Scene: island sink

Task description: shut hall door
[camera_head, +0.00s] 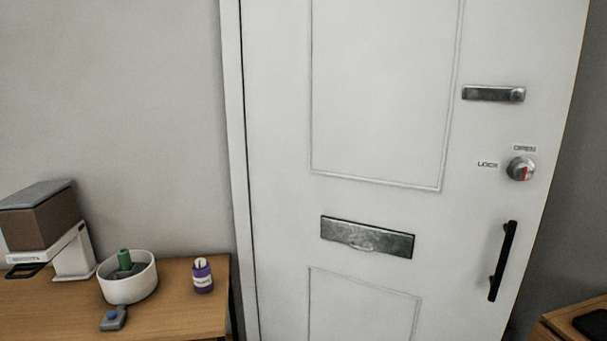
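The white hall door (380,120) fills the middle and right of the head view. A black vertical bar handle (502,261) is low on its right side. Above the handle are a round lock knob (520,169) with a red mark, between "LOCK" and "OPEN" labels, and a metal latch plate (493,94). A metal mail slot (367,237) is in the middle. A white frame strip (233,120) runs along the door's left edge. No frame shows along its slanted right edge, against grey wall. I cannot tell how far it stands open. My gripper is not in view.
A wooden table (190,309) at lower left holds a white bowl (128,285) with a green item, a purple jar (202,275), a small grey item (114,318) and a box-shaped device (45,228). Another wooden surface (570,318) shows at lower right, near the door.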

